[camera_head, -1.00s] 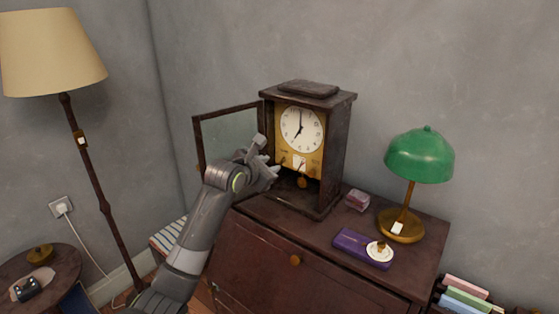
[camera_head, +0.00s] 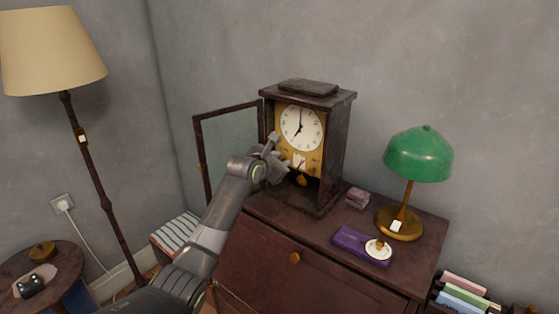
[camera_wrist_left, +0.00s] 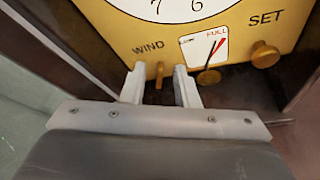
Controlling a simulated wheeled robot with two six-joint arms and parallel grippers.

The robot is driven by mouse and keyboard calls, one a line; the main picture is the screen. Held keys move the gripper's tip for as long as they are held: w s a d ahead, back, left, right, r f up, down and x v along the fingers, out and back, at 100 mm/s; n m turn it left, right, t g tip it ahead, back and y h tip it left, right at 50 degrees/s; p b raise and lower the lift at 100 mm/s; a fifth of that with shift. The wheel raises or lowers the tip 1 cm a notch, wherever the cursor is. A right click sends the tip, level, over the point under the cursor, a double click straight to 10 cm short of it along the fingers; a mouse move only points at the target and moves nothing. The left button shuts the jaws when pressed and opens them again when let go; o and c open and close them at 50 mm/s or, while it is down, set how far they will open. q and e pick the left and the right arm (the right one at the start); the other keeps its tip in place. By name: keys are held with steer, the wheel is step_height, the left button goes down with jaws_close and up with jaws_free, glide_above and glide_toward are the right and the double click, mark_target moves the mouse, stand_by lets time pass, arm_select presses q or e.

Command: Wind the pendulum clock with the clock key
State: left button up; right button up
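The pendulum clock (camera_head: 328,150) stands on the desk with its glazed door (camera_head: 230,135) swung open to the left. Its yellow lower dial shows in the left wrist view (camera_wrist_left: 110,22), with the word WIND, a gauge (camera_wrist_left: 204,48) whose red needle lies near FULL, and a brass SET knob (camera_wrist_left: 264,55). My left gripper (camera_head: 282,163) is in front of the lower dial. In the left wrist view its fingers (camera_wrist_left: 159,84) are apart, on either side of a narrow brass piece (camera_wrist_left: 159,74) below WIND. I cannot tell whether this is the clock key. My right gripper is not in view.
A green lamp (camera_head: 419,155), a small pinkish box (camera_head: 357,198) and a purple box (camera_head: 350,241) with a round white item (camera_head: 377,250) stand on the desk (camera_head: 270,240) right of the clock. A floor lamp (camera_head: 97,190) and side table (camera_head: 65,265) are at left.

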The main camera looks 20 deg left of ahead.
arm_select(q)
jaws_close()
steer(key=shift+d+m+y+p, duration=0.1)
steer(key=shift+m+y+p, duration=0.2)
steer(key=shift+m+p, duration=0.15)
steer(key=shift+s+d+f+m+t+y, duration=0.1)
steer(key=shift+m+t+y, duration=0.25)
steer(key=shift+m, duration=0.3)
steer(key=shift+f+m+t, duration=0.15)
steer(key=shift+m+t, duration=0.2)
steer(key=shift+m, duration=0.25)
steer(key=shift+d+f+m+t+y+b, duration=0.1)
steer(key=shift+f+m+t+y+b, duration=0.15)
steer(key=shift+m+y+b, duration=0.4)
steer(key=m+t+b, duration=0.1)
steer(key=m+b, duration=0.2)
steer(key=b, duration=0.1)
steer(key=f+m+t+b, duration=0.1)
steer(key=m+b, duration=0.2)
steer(key=b, duration=0.1)
steer(key=shift+t, duration=0.35)
steer(key=shift+r+m+t+b, duration=0.1)
steer(key=shift+m+t+b, duration=0.5)
steer(key=shift+m+b, duration=1.1)
